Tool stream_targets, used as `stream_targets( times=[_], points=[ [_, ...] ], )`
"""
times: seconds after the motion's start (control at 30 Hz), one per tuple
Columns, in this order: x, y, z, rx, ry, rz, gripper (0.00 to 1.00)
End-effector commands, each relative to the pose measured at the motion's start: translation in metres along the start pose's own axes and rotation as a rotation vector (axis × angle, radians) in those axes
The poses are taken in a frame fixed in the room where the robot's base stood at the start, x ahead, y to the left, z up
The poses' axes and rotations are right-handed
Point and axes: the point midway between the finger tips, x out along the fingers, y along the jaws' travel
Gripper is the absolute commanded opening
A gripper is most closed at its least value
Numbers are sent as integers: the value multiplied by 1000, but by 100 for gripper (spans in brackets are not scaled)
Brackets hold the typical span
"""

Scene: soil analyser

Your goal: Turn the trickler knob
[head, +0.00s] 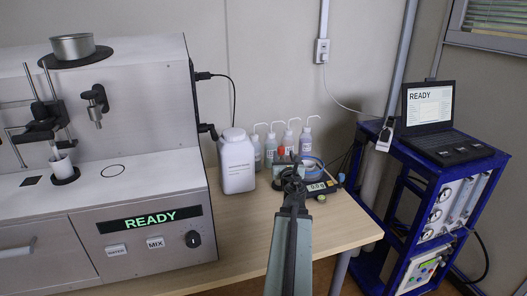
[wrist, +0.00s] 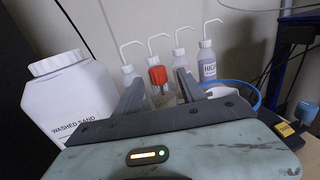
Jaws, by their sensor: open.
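My gripper (head: 292,183) reaches over the right part of the bench in the head view, beside the small balance (head: 322,187), whose display seems to read 0.0 g. In the wrist view my gripper (wrist: 160,84) is open, its two dark fingers apart and pointing toward the wash bottles. A red part (wrist: 157,75) shows between the fingertips, in front of or on one bottle; I cannot tell which. I cannot make out the trickler knob for certain; my gripper hides part of the area around the balance.
A white washed-sand jar (head: 237,162) stands left of my gripper. Several wash bottles (head: 306,141) line the wall behind. The analyser (head: 120,190), showing READY, fills the left. A blue rack (head: 440,185) with a laptop (head: 430,112) stands right. The front of the bench (head: 235,235) is clear.

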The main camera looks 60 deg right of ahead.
Motion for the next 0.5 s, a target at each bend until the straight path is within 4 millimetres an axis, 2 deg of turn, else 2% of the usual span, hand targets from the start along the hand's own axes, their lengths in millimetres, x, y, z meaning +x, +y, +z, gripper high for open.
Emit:
stream_targets(
  times=[0.17, 0.27, 0.5],
  points=[
    [3, 2, 0, -22, 2, 13, 47],
    [11, 5, 0, -20, 2, 16, 47],
    [54, 9, 0, -17, 2, 19, 47]
  ],
)
